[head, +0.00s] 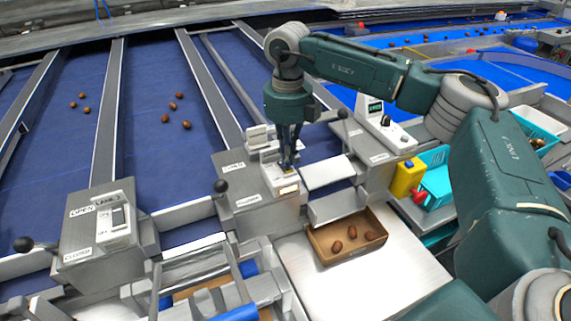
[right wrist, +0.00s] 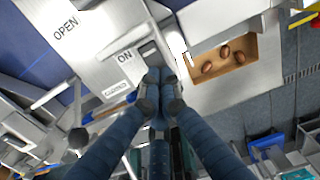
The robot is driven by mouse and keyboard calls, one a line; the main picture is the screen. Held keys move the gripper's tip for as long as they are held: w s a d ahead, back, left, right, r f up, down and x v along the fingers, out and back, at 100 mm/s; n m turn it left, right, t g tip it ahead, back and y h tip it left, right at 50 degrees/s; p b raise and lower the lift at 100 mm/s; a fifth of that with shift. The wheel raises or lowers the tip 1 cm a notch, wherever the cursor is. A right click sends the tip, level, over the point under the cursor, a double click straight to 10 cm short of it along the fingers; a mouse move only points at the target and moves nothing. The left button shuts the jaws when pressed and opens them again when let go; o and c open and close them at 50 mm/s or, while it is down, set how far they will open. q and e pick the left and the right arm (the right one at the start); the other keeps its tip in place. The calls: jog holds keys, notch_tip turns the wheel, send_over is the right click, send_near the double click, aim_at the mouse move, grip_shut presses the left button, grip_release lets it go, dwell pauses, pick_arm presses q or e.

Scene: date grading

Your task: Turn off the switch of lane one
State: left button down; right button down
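The middle grey control box (head: 225,168) carries OPEN and CLOSED labels and a pale switch panel (head: 272,178) on top. Its lane label is hidden or unreadable here. My right gripper (head: 287,166) points straight down at this panel, its fingers close together and seemingly empty. In the right wrist view, the fingertips (right wrist: 161,76) are at the lower edge of the switch area, below the ON label (right wrist: 124,57). They cover part of the switch, so its position and any contact are unclear. The left box (head: 105,238) has a LANE 2 label and a similar switch (head: 118,217). My left gripper is out of view.
A lever with a black knob (head: 220,186) sticks out left of the middle box. A brown tray (head: 322,252) with several dates lies in front. A panel with a green display (head: 375,107), a yellow container (head: 405,178) and a teal crate (head: 436,185) are to the right.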

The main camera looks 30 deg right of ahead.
jog(key=shift+f+b, duration=0.5)
jog(key=shift+f, duration=0.25)
jog(key=shift+s, duration=0.1)
dwell(0.3)
jog(key=shift+r+p, duration=0.65)
jog(key=shift+r, duration=0.25)
jog(key=shift+r+p, duration=1.6)
jog(key=shift+r, duration=1.05)
jog(key=shift+f, duration=0.1)
